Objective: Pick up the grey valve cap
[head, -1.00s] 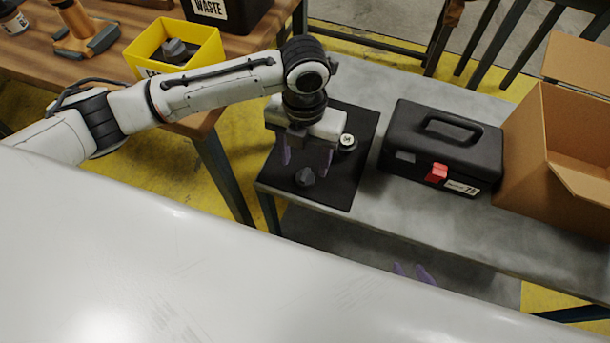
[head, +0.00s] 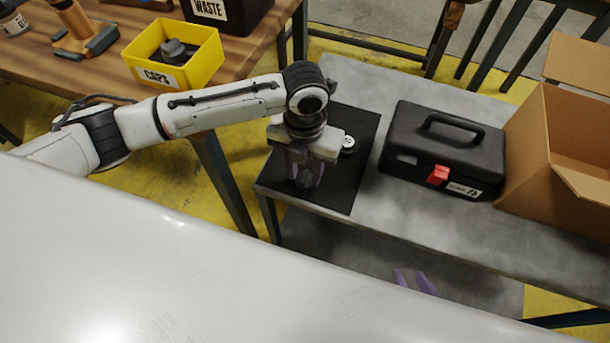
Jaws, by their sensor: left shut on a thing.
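The dark grey valve cap (head: 306,179) is at the front of the black mat (head: 345,190) on the grey bench. My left gripper (head: 306,175) points down over it, its purple fingers shut on the cap from both sides. The fingers and gripper body partly hide the cap. I cannot tell whether it still touches the mat. My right gripper (head: 415,282) shows only its purple fingertips past the white surface's edge, apart with nothing seen between them.
A round pale-topped part (head: 348,142) sits on the mat just right of my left gripper. A black case (head: 443,150) and an open cardboard box (head: 560,140) stand further right. A yellow CAPS bin (head: 205,65) with dark caps is on the wooden table.

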